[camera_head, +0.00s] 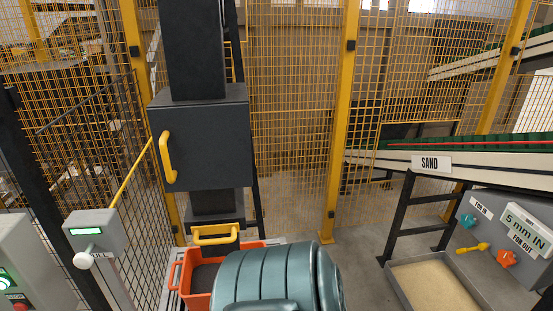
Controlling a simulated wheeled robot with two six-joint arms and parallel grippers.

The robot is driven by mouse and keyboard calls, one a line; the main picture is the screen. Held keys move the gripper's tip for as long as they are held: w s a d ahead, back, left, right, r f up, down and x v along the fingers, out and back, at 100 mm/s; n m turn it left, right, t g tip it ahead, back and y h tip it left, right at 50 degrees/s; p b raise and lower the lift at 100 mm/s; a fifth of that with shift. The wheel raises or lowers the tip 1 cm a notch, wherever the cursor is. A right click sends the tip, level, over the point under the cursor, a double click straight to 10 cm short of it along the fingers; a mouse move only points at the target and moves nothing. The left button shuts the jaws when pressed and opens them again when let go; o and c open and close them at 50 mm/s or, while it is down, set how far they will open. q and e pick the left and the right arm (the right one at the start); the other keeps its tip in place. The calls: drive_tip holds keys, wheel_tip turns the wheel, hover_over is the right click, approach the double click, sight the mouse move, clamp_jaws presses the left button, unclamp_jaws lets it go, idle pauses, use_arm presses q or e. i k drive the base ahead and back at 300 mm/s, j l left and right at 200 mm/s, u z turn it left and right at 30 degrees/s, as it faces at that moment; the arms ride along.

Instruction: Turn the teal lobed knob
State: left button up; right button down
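The teal lobed knob (468,220) is on the grey sloped panel (490,205) at the right of the head view. It sits near the panel's upper left, beside a label that reads "FOR IN". Its lobes are small in the picture, and its exact turn angle is hard to tell. Neither my left nor my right gripper shows in this view. Nothing is seen touching the knob.
An orange lobed knob (507,258) and a yellow lever (472,247) are on the same panel. A sand-filled tray (397,277) lies below it. A "SAND" conveyor (470,160) runs above. An orange bin (197,285) and a grey "PULL" box (95,232) stand left.

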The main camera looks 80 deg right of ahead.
sight(468, 220)
drive_tip(key=z, duration=4.45)
